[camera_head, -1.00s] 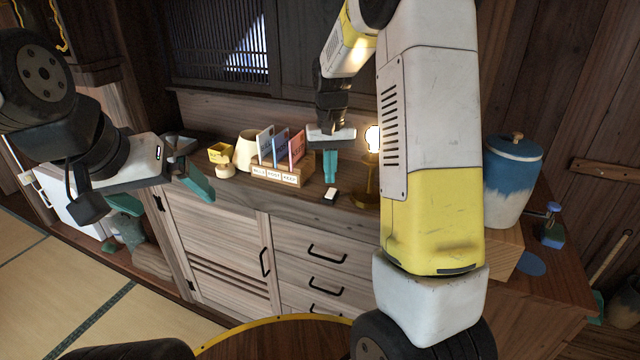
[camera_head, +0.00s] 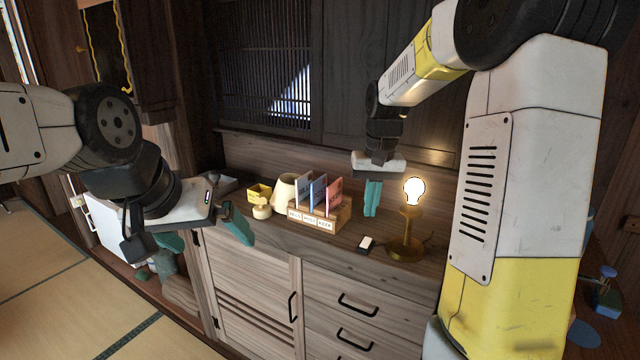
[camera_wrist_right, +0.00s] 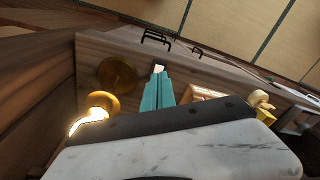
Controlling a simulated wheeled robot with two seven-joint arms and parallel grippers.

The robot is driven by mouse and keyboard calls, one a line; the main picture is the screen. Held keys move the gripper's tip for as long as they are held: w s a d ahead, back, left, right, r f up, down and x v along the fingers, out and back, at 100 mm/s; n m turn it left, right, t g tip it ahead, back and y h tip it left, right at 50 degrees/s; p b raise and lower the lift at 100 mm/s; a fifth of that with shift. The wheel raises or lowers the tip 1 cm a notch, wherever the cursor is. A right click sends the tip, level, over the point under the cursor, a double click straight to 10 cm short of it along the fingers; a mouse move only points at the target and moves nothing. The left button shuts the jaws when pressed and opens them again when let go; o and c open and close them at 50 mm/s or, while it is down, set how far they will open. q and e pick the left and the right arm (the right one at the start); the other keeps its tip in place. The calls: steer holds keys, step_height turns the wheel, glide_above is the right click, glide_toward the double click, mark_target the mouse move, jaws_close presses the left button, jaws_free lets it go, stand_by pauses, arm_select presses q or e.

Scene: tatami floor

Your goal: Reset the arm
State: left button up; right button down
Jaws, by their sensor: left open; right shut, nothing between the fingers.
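My left gripper (camera_head: 206,243) hangs at the left, in front of the cabinet, with its teal fingers spread and empty. My right gripper (camera_head: 372,198) points down above the cabinet top, between the letter rack and the lamp. Its teal fingers are closed together with nothing between them. In the right wrist view the closed fingers (camera_wrist_right: 158,92) point toward the cabinet's front edge. My right arm fills the right side of the head view and hides part of the cabinet.
On the cabinet top (camera_head: 340,243) stand a letter rack (camera_head: 318,222) with cards, a lit bulb lamp (camera_head: 408,240), a small white block (camera_head: 367,243), a lampshade (camera_head: 284,194) and a yellow box (camera_head: 259,192). Tatami floor (camera_head: 40,260) lies open at the left.

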steer(key=s+a+r+t, duration=0.1)
steer(key=s+r+t, duration=0.1)
steer(key=s, duration=0.8)
steer(key=s+a+r+n+t+y, duration=0.1)
steer(key=s+r+t, duration=0.2)
steer(key=s, duration=0.8)
step_height(320, 180, up, 2)
steer(key=shift+y, duration=0.3)
steer(key=shift+s, duration=0.1)
